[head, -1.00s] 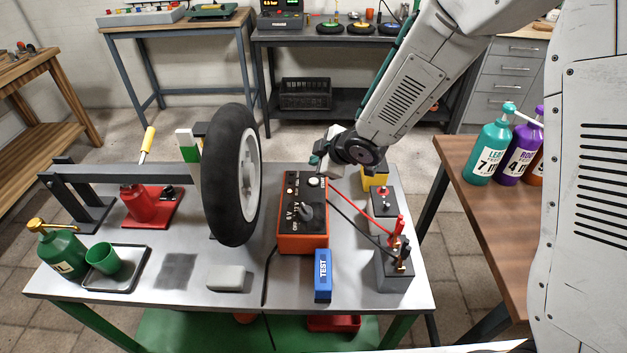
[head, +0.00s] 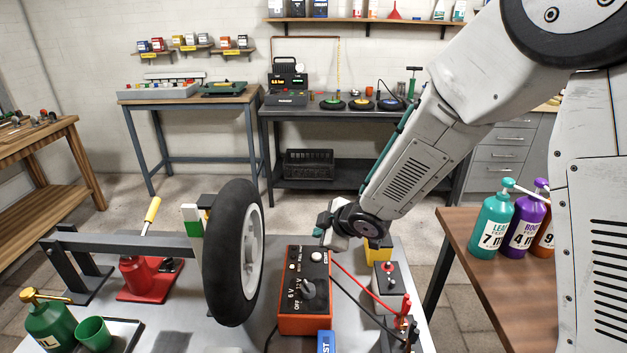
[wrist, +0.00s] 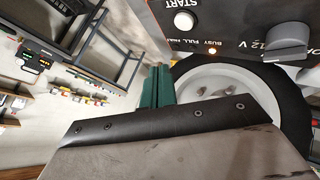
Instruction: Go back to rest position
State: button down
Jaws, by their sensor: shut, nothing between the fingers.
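My gripper (head: 322,228) is at the upper right corner of the orange and black battery charger (head: 304,292), in front of my wrist in the head view. In the wrist view its green fingers (wrist: 157,88) are together, with nothing between them, just beside the charger's panel (wrist: 235,25). The panel shows a white START button (wrist: 184,21), a grey knob (wrist: 288,42) and a small lit orange lamp beside the word BUSY. Whether the fingers touch the charger I cannot tell.
A wheel (head: 232,250) stands upright left of the charger. Bottles (head: 492,225) stand on the brown table at right. Open floor lies behind the bench.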

jog(key=s+d+r+m+g+h, duration=0.1)
jog(key=s+d+m+g+h, duration=0.15)
jog(key=s+d+m, duration=0.4)
jog(key=s+d+r+m+g+h, duration=0.1)
jog(key=s+d+h, duration=0.25)
jog(key=d, duration=0.55)
jog(key=s+d+r+m+g, duration=0.1)
jog(key=s+d+r+m, duration=0.3)
jog(key=s+r, duration=0.4)
jog(key=s+d+r+m+g, duration=0.1)
jog(key=s+d+r+m, duration=0.3)
jog(key=s+r, duration=0.5)
jog(key=s+m, duration=0.1)
jog(key=s, duration=0.6)
jog(key=shift+d, duration=0.35)
